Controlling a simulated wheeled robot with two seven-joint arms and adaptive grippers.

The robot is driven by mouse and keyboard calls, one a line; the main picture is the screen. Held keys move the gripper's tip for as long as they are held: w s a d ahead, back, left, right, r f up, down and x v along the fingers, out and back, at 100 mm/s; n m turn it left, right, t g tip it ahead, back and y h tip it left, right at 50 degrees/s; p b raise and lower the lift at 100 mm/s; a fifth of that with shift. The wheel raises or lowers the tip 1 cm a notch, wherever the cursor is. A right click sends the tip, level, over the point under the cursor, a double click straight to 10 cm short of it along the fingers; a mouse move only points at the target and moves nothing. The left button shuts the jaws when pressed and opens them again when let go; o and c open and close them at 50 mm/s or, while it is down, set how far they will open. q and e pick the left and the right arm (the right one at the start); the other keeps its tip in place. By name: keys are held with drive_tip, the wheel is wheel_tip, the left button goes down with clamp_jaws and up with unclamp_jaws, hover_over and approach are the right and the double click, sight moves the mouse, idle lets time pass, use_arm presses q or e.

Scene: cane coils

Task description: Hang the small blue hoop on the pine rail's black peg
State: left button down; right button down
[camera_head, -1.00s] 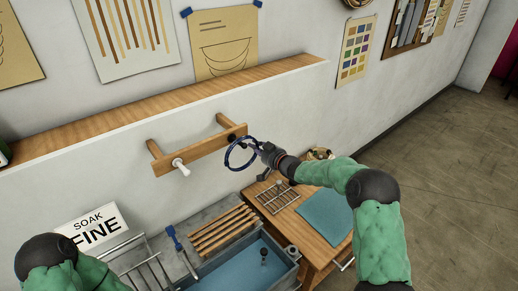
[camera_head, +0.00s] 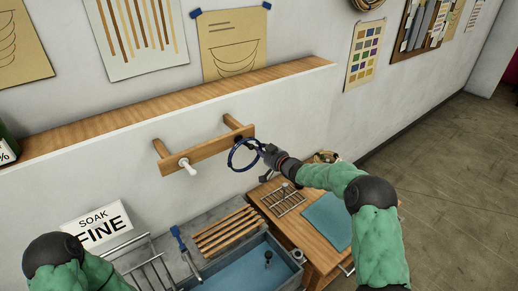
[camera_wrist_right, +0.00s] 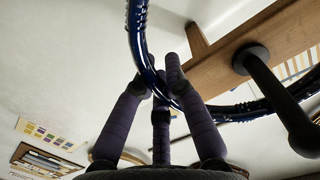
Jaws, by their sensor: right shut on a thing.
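The small blue hoop (camera_head: 230,156) is dark blue and glossy, held up at the right end of the pine rail (camera_head: 207,151). My right gripper (camera_head: 263,148) is shut on its right side; in the right wrist view the fingers (camera_wrist_right: 162,85) pinch the hoop's tube (camera_wrist_right: 141,45). The black peg (camera_wrist_right: 276,86) sticks out from the rail there and crosses in front of the hoop's rim, with its base inside the hoop's outline. It seems to pass through the hoop, but I cannot tell for certain. My left gripper is out of frame.
A white peg (camera_head: 189,167) is on the rail's left part. A wooden shelf (camera_head: 170,110) runs above. Below are a soaking trough (camera_head: 225,272), wooden slats (camera_head: 225,232) and a bench (camera_head: 312,245) with a wire rack (camera_head: 284,200) and a blue mat (camera_head: 328,220).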

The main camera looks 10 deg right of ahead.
drive_tip(key=c, duration=1.2)
unclamp_jaws()
drive_tip(key=shift+s, duration=0.1)
